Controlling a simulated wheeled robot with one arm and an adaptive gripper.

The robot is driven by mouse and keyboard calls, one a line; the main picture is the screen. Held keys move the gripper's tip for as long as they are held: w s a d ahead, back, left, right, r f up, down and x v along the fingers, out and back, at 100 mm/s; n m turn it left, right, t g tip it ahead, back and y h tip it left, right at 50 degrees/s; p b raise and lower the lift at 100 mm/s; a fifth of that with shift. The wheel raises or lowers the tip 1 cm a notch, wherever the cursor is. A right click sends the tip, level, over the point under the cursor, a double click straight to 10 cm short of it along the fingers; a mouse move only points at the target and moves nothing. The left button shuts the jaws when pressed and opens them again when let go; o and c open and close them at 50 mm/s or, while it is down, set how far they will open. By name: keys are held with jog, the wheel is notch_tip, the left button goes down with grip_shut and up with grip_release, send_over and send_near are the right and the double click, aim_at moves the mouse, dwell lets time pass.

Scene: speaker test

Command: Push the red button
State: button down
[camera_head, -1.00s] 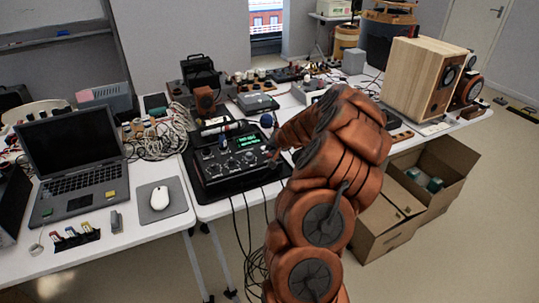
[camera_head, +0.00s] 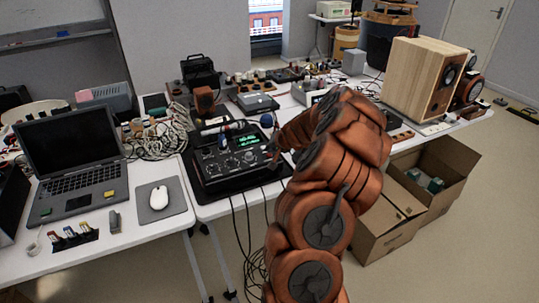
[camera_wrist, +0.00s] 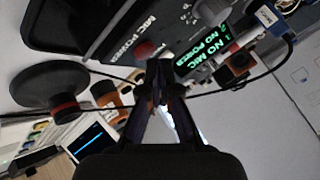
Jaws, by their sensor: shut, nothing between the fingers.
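The black control box (camera_head: 228,166) with several knobs and a small green-lit display (camera_head: 248,141) lies on the white table. In the wrist view the display (camera_wrist: 205,52) reads NO MIC, NO POWER. A red button (camera_wrist: 146,49) sits on the box's panel, by the MIC POWER lettering. My gripper (camera_wrist: 160,68) is shut and empty, its tips just beside and below the button in the picture. I cannot tell whether they touch the panel. In the head view my arm hides most of the gripper, at the right edge of the box.
A laptop (camera_head: 75,160) and a white mouse (camera_head: 158,196) are left of the box. Cables (camera_head: 160,135) and small devices crowd the table behind. A wooden speaker (camera_head: 415,80) stands at the right. Cardboard boxes (camera_head: 445,165) are on the floor. A cable crosses near my fingertips in the wrist view.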

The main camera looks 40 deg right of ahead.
aim_at(270, 155)
jog(key=shift+f+b, duration=0.5)
dwell(0.6)
jog(key=shift+r, duration=0.2)
jog(key=shift+r+p, duration=0.5)
jog(key=shift+r, duration=0.3)
jog(key=shift+r, duration=0.1)
notch_tip(270, 155, up, 6)
jog(key=p, duration=0.3)
dwell(0.6)
